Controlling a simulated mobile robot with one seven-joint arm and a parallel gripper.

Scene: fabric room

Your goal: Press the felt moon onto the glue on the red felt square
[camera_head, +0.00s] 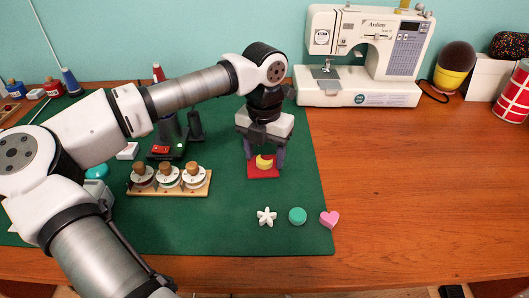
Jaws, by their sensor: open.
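The red felt square (263,174) lies on the green mat, right of the mat's middle. A yellow felt moon (264,162) shows over the middle of the red square. My gripper (264,158) is pointed down just above and behind the moon, with its fingers apart on either side of it. The fingers look empty. I cannot tell whether the moon lies flat on the square. No glue shows in this view; the moon and gripper may cover it.
A white flower (266,216), a teal disc (297,216) and a pink heart (329,219) lie at the mat's front right. A wooden rack (168,190) of corked jars stands left. A white sewing machine (362,55) stands behind.

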